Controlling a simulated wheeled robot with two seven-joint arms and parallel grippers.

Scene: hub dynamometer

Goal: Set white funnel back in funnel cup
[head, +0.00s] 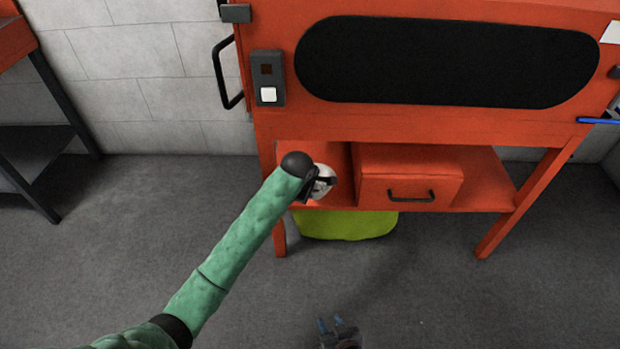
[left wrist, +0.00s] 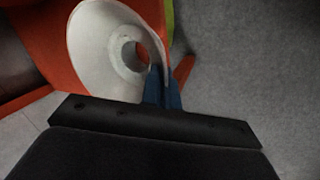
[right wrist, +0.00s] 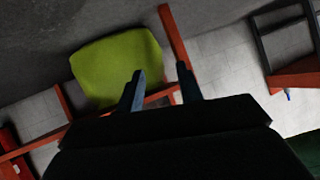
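The white funnel (head: 323,188) is by the left part of the red bench's lower shelf, partly hidden by my left arm in the head view. In the left wrist view the funnel (left wrist: 88,50) shows its wide mouth and round inner hole, and it looks tilted. My left gripper (left wrist: 162,82) has its blue fingers close together on the funnel's rim. My right gripper (head: 330,325) is low at the bottom of the head view. Its fingers (right wrist: 158,80) are apart with nothing between them. I cannot make out the funnel cup in any view.
A red drawer box (head: 410,180) with a black handle sits on the lower shelf (head: 485,185), right of the funnel. A yellow-green object (head: 345,225) is below the shelf. The bench's legs stand at both sides. The grey floor in front is clear.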

